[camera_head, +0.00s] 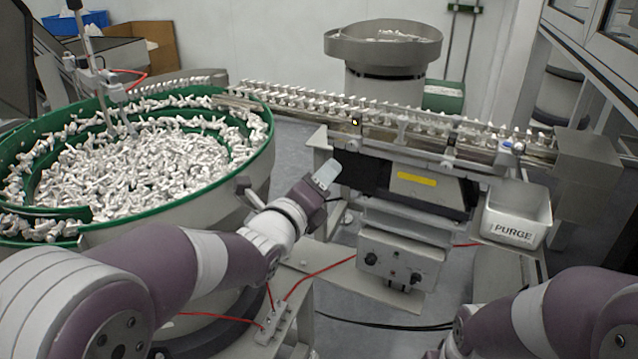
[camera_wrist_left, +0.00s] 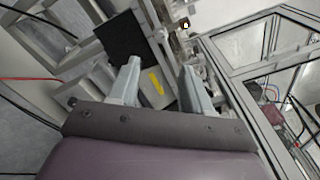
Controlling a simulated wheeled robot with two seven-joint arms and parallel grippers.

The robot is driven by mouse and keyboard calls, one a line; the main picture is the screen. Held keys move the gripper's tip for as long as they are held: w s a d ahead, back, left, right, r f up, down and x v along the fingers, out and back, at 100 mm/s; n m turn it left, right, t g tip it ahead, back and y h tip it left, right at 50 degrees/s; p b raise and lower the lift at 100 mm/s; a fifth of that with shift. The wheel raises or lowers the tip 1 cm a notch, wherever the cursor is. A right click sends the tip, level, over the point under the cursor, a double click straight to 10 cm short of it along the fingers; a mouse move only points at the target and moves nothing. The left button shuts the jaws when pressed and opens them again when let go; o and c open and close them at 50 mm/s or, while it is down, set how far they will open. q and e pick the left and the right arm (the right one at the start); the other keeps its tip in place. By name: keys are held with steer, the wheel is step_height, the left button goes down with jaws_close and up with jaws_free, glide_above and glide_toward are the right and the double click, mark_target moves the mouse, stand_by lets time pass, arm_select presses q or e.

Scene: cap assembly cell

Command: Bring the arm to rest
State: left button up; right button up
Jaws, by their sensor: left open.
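My left arm (camera_head: 165,265) reaches in from the left, and its gripper (camera_head: 328,174) points up and away, in front of the feeder rail and to the right of the green bowl. In the left wrist view the two pale fingers of the left gripper (camera_wrist_left: 160,85) stand apart with nothing between them. The dark plate and yellow strip of the rail's support lie beyond them. My right arm (camera_head: 555,318) shows only in part at the bottom right; its gripper is outside the picture.
A green-rimmed bowl (camera_head: 262,150) full of white parts stands at the left. A linear rail (camera_head: 400,130) carrying parts crosses behind the gripper. A PURGE bin (camera_head: 514,234) hangs at the right. A control box (camera_head: 396,260) and red hose (camera_head: 320,275) lie below.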

arm_select(q)
steer(key=shift+s+a, duration=0.15)
steer(key=shift+s, duration=0.2)
steer(key=s+a+f+n+g+y, duration=0.2)
steer(key=s+a+f+n+g, duration=0.1)
steer(key=f+n, duration=0.4)
steer(key=s+a+f+n+g+y, duration=0.2)
steer(key=f+n+g+y, duration=0.1)
steer(key=f+n, duration=0.45)
steer(key=s+a+f+n+g+y, duration=0.1)
steer(key=s+a+f+n+g, duration=0.5)
steer(key=s, duration=0.4)
steer(key=s+a+f+n+g+y, duration=0.1)
steer(key=s+a+f+n+g, duration=0.25)
steer(key=s+n, duration=0.55)
step_height(320, 180, up, 20)
steer(key=p, duration=1.9)
steer(key=shift+a+p, duration=0.35)
